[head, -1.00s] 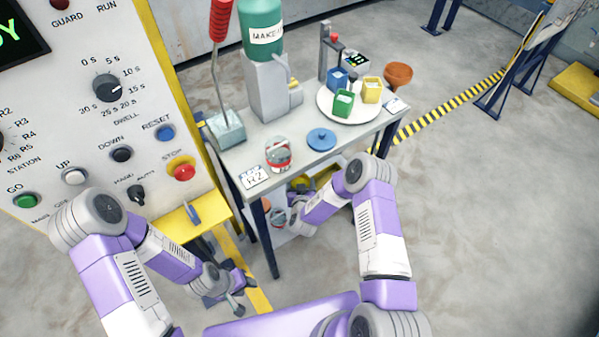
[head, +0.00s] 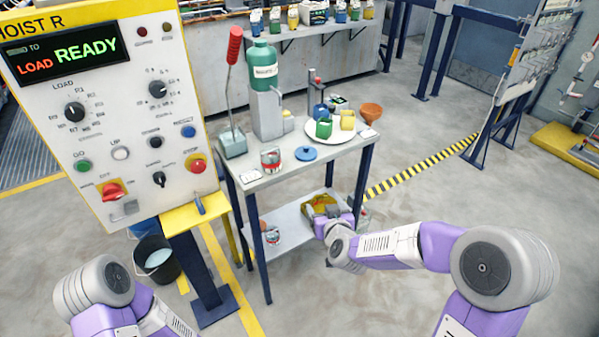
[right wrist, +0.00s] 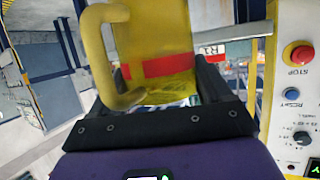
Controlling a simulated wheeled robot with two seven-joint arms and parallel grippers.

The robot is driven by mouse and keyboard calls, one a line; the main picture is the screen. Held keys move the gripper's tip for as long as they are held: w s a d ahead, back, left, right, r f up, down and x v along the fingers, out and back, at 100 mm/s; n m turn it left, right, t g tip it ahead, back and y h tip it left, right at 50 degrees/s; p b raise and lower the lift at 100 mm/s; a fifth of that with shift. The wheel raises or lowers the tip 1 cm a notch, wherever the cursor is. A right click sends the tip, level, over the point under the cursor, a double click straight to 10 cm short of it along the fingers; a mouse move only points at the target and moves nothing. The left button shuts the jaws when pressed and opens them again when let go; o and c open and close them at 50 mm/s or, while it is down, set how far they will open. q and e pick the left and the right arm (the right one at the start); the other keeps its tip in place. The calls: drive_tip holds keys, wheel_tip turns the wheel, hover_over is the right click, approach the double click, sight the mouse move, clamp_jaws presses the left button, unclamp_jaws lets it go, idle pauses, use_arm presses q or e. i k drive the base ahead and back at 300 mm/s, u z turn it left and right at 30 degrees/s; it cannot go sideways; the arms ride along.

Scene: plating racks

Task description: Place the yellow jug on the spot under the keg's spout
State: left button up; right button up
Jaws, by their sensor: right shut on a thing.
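The yellow jug (head: 318,201) is at the lower shelf of the grey cart, partly hidden by my right gripper (head: 325,212). The right wrist view shows the yellow jug (right wrist: 165,40) close up, with its yellow handle and a red band. The dark jaws of my right gripper (right wrist: 165,95) are shut on it. I cannot tell whether the jug touches the shelf. The green keg (head: 263,68) stands on a grey stand on the cart's top, its spout (head: 286,113) on the right side. The spot under the spout is hard to make out. My left gripper is out of view.
The cart top (head: 290,172) also holds a red-handled lever (head: 234,90), a red-and-white can (head: 270,160), a blue lid (head: 306,153) and a white plate (head: 335,136) with coloured containers. A control panel (head: 115,110) stands at left. Floor right of the cart is clear.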

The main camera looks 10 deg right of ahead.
sight(287, 150)
drive_tip(key=z, duration=1.7)
drive_tip(key=i, duration=0.55)
drive_tip(key=u, duration=1.45)
